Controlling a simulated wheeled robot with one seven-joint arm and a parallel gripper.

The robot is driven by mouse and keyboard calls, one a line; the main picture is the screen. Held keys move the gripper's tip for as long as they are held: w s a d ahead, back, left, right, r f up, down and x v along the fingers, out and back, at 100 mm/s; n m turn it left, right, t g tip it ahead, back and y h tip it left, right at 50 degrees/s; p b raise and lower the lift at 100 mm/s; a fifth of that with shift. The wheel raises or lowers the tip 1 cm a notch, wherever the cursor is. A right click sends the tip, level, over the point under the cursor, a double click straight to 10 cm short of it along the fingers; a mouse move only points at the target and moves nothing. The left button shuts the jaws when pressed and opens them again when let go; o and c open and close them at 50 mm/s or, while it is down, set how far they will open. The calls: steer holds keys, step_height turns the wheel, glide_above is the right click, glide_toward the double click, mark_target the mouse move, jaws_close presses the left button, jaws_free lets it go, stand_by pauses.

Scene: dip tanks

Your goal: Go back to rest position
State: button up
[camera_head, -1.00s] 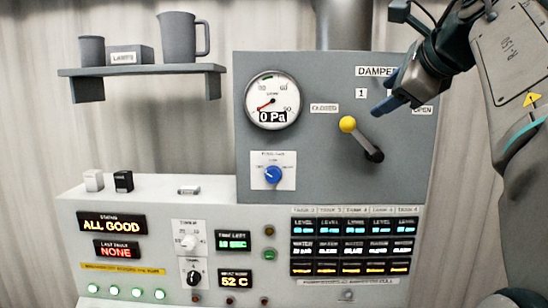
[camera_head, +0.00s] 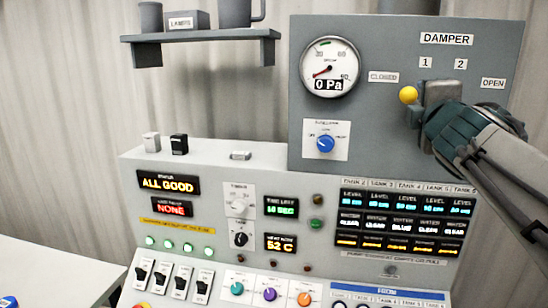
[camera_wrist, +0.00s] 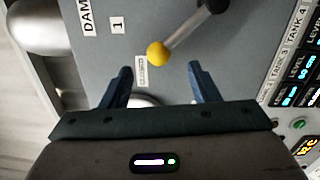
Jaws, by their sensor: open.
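My gripper (camera_wrist: 162,85) is open in the wrist view, with its two blue fingers apart and nothing between the tips. The yellow-knobbed damper lever (camera_wrist: 158,53) is just beyond the fingertips in that view, apart from them as far as I can tell. In the head view the yellow knob (camera_head: 408,94) shows on the grey damper panel, between the CLOSED and OPEN labels. My wrist and gripper body (camera_head: 468,132) cover the rest of the lever there, and the fingers are hard to make out.
A round gauge (camera_head: 331,67) on the panel reads 0 Pa. Below is a console (camera_head: 225,165) with lit displays, knobs and switches. A shelf (camera_head: 200,39) with grey containers is at upper left. A white table surface (camera_head: 50,265) is at lower left.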

steer(key=s+a+f+m+g+y, duration=0.1)
steer(key=s+a+f+m+g, duration=0.3)
steer(key=f, duration=0.8)
steer(key=s+a+f+m+g+y, duration=0.2)
steer(key=s+a+f+m+g, duration=0.2)
steer(key=s+f+m, duration=0.3)
steer(key=s+a+f+m+g+y, duration=0.1)
steer(key=s+a+f+m+g, duration=0.3)
steer(key=s+f, duration=0.5)
step_height(320, 180, down, 8)
steer(key=shift+a+f+m+g, duration=0.25)
steer(key=shift+m+g, duration=0.45)
steer(key=shift+g, duration=0.4)
